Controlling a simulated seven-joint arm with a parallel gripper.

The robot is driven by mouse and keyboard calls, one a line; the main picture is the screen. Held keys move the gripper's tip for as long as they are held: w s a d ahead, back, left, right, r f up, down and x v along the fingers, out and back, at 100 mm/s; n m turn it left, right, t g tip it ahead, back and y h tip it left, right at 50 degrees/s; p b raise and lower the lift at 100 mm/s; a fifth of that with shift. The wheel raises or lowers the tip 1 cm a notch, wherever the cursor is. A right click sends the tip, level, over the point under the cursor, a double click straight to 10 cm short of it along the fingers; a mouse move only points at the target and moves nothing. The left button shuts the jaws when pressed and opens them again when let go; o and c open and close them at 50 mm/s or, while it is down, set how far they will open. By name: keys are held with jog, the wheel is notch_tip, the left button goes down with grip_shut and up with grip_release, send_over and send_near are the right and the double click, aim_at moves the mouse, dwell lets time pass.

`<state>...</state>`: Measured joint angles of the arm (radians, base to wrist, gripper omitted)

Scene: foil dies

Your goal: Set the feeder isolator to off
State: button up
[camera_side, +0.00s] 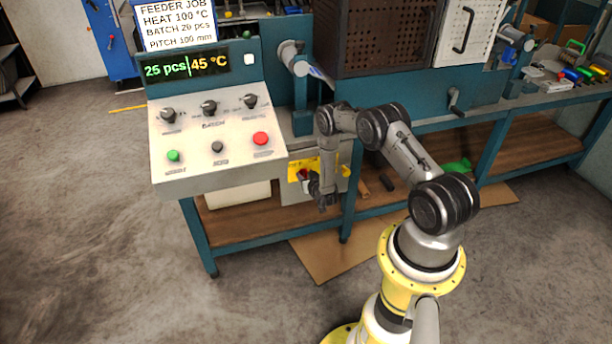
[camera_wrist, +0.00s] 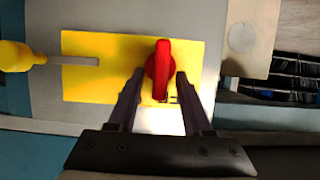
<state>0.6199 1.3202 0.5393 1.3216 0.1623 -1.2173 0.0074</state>
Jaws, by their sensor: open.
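The feeder isolator's red rotary handle (camera_wrist: 161,68) sits on a yellow plate (camera_wrist: 85,85) on a grey box front. In the wrist view its grip bar runs up and down the picture. My gripper (camera_wrist: 159,78) is open, with one finger on each side of the handle's lower part and a gap showing on both sides. I cannot tell how deep the fingertips reach. In the side view the red handle (camera_side: 303,174) shows partly, just left of my gripper (camera_side: 314,183). Writing on the plate is mostly hidden or too small to read.
A yellow-knobbed lever (camera_wrist: 14,56) stands left of the handle in the wrist view. A control panel (camera_side: 190,135) with knobs, buttons and a display reading 25 pcs and 45 °C stands above left. The teal bench (camera_side: 490,165) continues right. Open floor (camera_side: 130,270) lies in front.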

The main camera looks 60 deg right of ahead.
jog(key=shift+d, duration=0.1)
grip_shut()
jog(key=shift+w, duration=0.1)
dwell(0.5)
jog(key=n, duration=0.1)
jog(key=n+g+h, duration=0.1)
jog(key=n, duration=0.1)
jog(key=shift+w+a+f+h, duration=0.1)
jog(key=shift+w+a+h, duration=0.15)
jog(key=shift+a+h, duration=0.15)
jog(key=shift+w+a+f+n+g+h, duration=0.25)
jog(key=shift+n+h, duration=0.6)
jog(key=shift+n, duration=0.9)
jog(key=shift+d+f+n+g+h, duration=0.1)
jog(key=shift+f+n+g+h, duration=0.25)
jog(key=shift+n+h, duration=0.95)
jog(key=shift+w+a+f+n+g+h, duration=0.25)
jog(key=shift+n+h, duration=0.2)
jog(key=shift+n, duration=1.7)
jog(key=shift+s+d, duration=0.1)
